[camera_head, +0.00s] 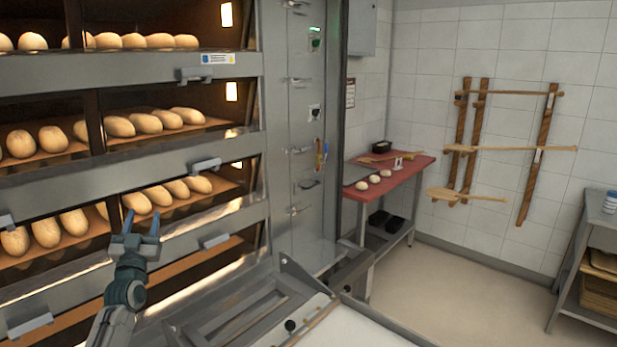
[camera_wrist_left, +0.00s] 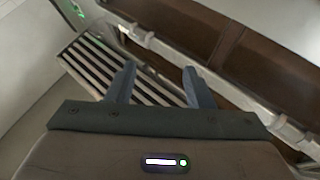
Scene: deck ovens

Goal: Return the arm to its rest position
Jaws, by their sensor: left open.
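My left gripper (camera_head: 141,226) is raised in front of the deck oven, with its two blue fingers pointing up and apart. It is open, with nothing between the fingers. In the left wrist view the spread fingers (camera_wrist_left: 160,85) also show empty, with a slatted metal surface (camera_wrist_left: 110,60) beyond them. My left arm comes up from the bottom left of the head view. My right gripper is not in view.
The deck oven (camera_head: 130,72) stands close on the left, with bread loaves (camera_head: 158,121) on several decks and protruding handles (camera_head: 205,165). A red-topped table (camera_head: 395,180) stands at the back. A metal rack (camera_head: 590,235) is at the right. Floor is clear between them.

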